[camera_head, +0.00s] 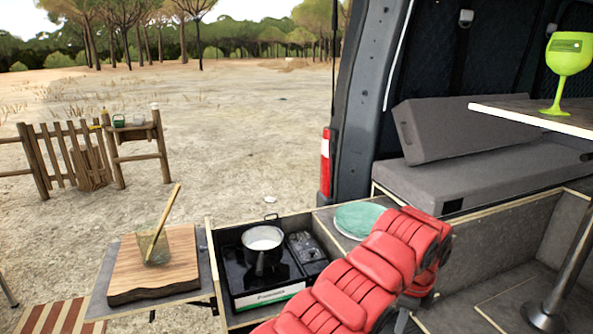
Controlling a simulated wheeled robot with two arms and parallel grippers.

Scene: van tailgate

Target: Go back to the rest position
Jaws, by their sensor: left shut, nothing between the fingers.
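My red left arm (356,283) rises from the bottom edge and bends over near the middle of the view. Its gripper (404,316) is partly hidden behind the arm's red links, low and right of the bend. It is shut with nothing in it, apart from the pot, the plate and the glass. My right gripper is not in view.
A pot (263,255) with white contents sits on the black stove (254,288). A teal plate (358,218) lies beside my arm. A glass with a wooden stick (157,240) stands on a cutting board (181,270). A green goblet (567,62) stands on the right shelf (520,112).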

